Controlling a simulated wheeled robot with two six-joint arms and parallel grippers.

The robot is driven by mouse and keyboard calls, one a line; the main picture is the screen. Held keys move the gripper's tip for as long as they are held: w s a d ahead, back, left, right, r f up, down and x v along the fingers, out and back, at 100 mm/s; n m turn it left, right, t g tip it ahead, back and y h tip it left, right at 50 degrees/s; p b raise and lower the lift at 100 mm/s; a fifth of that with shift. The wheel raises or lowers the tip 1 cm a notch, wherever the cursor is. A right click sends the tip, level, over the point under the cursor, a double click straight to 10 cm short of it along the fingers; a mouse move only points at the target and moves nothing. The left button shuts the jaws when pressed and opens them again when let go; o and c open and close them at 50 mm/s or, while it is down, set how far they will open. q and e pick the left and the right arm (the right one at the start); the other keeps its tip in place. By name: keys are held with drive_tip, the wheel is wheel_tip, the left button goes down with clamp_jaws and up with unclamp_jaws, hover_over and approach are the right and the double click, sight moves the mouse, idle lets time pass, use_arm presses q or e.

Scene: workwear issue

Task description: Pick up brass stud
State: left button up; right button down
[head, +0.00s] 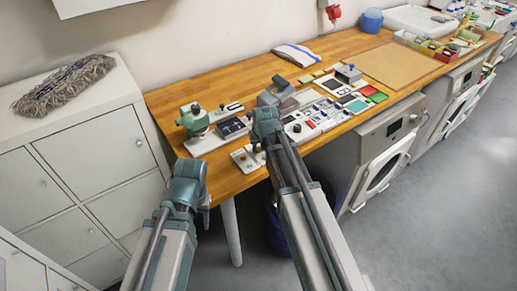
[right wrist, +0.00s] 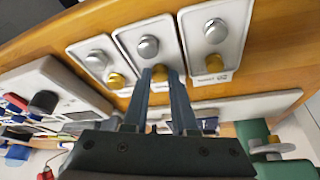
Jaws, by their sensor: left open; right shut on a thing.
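Three small white trays lie side by side in the right wrist view, each with a silver stud and a brass stud. My right gripper (right wrist: 161,80) is shut on the brass stud (right wrist: 160,71) of the middle tray (right wrist: 122,38). The stud is still over that tray, and I cannot tell whether it is lifted. Other brass studs stand on the left tray (right wrist: 116,80) and the right tray (right wrist: 214,63). In the head view my right arm partly hides the trays (head: 240,154). My left gripper (head: 190,182) is open and empty off the table's front left edge.
The wooden table (head: 162,110) holds a green device (head: 193,120), a panel with coloured labels (head: 318,120) and a folded cloth (head: 297,54). A brown board (head: 400,66) lies further right. Drawers (head: 95,150) stand at left, and white machines (head: 380,150) stand under the table.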

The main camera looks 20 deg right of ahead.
drive_tip(key=shift+r+p, duration=0.8)
drive_tip(key=shift+s+d+r+p, duration=0.1)
drive_tip(key=shift+d+r+p, duration=0.05)
drive_tip(key=shift+r+p, duration=0.5)
drive_tip(key=shift+d+r+p, duration=0.1)
drive_tip(key=shift+r+p, duration=0.45)
drive_tip(key=shift+r, duration=0.05)
use_arm(q)
wheel_tip(320, 180, up, 5)
drive_tip(key=shift+p, duration=0.5)
use_arm(e)
drive_tip(key=s+d, duration=0.3)
drive_tip(key=d, duration=0.4)
drive_tip(key=s+d, duration=0.3)
drive_tip(key=d, duration=0.4)
drive_tip(key=shift+s+r, duration=0.25)
drive_tip(key=shift+r, duration=0.2)
